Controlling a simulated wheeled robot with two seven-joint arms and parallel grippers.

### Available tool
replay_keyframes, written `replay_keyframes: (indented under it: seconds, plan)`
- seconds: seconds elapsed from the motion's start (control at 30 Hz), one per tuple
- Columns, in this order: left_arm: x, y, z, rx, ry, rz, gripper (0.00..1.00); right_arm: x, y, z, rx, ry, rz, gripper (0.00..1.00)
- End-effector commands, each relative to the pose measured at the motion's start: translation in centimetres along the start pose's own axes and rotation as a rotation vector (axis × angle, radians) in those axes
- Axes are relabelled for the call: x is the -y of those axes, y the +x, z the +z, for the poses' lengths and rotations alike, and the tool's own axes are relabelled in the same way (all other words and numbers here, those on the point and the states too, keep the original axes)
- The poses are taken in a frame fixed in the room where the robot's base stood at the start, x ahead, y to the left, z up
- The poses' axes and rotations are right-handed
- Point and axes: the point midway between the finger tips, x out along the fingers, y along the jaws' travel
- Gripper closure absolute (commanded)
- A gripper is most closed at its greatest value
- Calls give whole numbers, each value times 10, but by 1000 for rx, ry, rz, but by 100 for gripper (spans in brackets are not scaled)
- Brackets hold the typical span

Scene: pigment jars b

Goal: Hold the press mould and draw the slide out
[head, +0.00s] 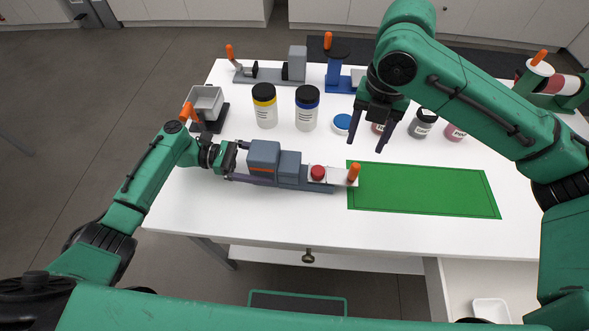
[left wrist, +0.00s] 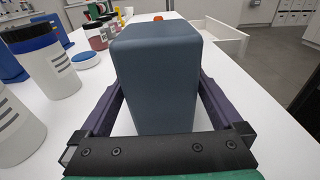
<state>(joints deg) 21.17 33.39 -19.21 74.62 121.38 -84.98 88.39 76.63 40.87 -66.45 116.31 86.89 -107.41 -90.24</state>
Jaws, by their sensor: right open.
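The press mould (head: 263,157) is a blue-grey block with a second, lower block beside it on a long dark base. At its right end, a pale slide carries a red round piece (head: 318,172) and an upright orange handle (head: 353,173). My left gripper (head: 240,163) comes from the left, its fingers along both sides of the block. The left wrist view shows the block (left wrist: 155,75) between the fingers; their tips are hidden. My right gripper (head: 368,148) is open and empty, pointing down, above and beyond the handle, apart from it.
A green mat (head: 430,195) lies just right of the slide. White jars with yellow (head: 265,112) and blue (head: 306,115) bands, a blue lid (head: 342,124) and smaller jars (head: 423,124) stand behind. A grey bin (head: 207,103) is at the left. The table's front is clear.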

Motion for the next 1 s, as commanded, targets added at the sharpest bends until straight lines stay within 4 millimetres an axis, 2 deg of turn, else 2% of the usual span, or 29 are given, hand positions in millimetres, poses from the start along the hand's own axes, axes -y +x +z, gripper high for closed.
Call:
replay_keyframes:
  seconds: [0.17,0.4,0.53,0.7,1.0]
  plan:
    - [-1,-16,1,0,2,3,0,0,0,0,0,0,0,41]
    - [-2,-81,0,0,-2,5,0,0,0,0,0,0,0,41]
    - [-2,-108,0,0,-2,3,0,0,0,0,0,0,0,41]
    - [-1,-121,-1,0,-2,0,0,0,0,0,0,0,0,41]
    - [-1,-120,-1,0,-2,-1,0,0,0,0,0,0,0,41]
